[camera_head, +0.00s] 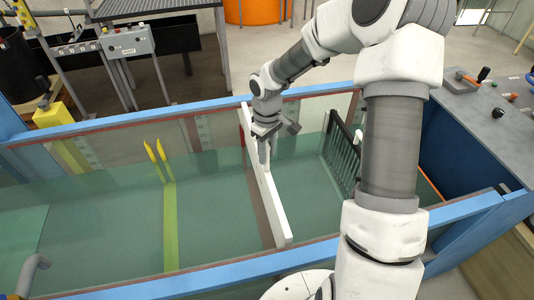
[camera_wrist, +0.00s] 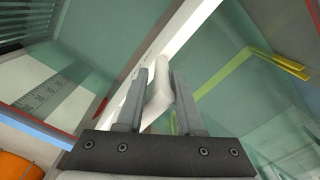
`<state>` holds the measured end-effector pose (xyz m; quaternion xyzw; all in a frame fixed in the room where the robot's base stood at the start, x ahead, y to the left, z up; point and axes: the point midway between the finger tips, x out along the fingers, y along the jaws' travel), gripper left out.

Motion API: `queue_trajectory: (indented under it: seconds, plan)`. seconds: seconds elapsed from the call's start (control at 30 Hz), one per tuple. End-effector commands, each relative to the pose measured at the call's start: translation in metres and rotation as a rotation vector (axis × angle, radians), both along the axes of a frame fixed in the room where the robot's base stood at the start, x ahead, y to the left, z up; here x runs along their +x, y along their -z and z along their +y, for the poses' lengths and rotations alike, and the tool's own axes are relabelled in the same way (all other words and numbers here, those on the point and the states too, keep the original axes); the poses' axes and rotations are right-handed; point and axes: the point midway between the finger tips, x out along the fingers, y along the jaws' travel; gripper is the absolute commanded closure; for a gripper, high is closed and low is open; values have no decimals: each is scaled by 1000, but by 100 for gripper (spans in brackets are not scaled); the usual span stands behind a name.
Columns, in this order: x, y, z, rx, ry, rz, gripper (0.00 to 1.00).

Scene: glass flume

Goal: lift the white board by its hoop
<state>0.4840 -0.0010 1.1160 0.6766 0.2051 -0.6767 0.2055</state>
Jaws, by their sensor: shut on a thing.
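The white board (camera_head: 267,190) stands upright across the glass flume, running from the far blue rail toward the near blue rail. In the wrist view the board (camera_wrist: 189,27) shows as a pale strip beyond my fingers. Its white hoop (camera_wrist: 158,88) is between the two grey fingers. My gripper (camera_wrist: 157,100) is shut on the hoop. In the head view my gripper (camera_head: 264,150) points down at the board's top edge, toward its far half. The hoop is mostly hidden there by the fingers.
Blue rails (camera_head: 200,279) edge the flume. A yellow-green gate with two upright prongs (camera_head: 155,151) is left of the board. A dark slatted rack (camera_head: 342,150) stands to the right. A control box (camera_head: 127,42) is beyond the far rail. A dark worktop (camera_head: 492,105) lies at right.

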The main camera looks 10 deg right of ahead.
Motion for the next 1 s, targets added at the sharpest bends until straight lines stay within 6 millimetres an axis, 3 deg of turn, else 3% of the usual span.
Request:
queue_trajectory:
  seconds: [0.33,1.0]
  plan:
    - [1,-5,1,-1,-3,-4,100]
    - [1,-39,0,-2,-3,-5,100]
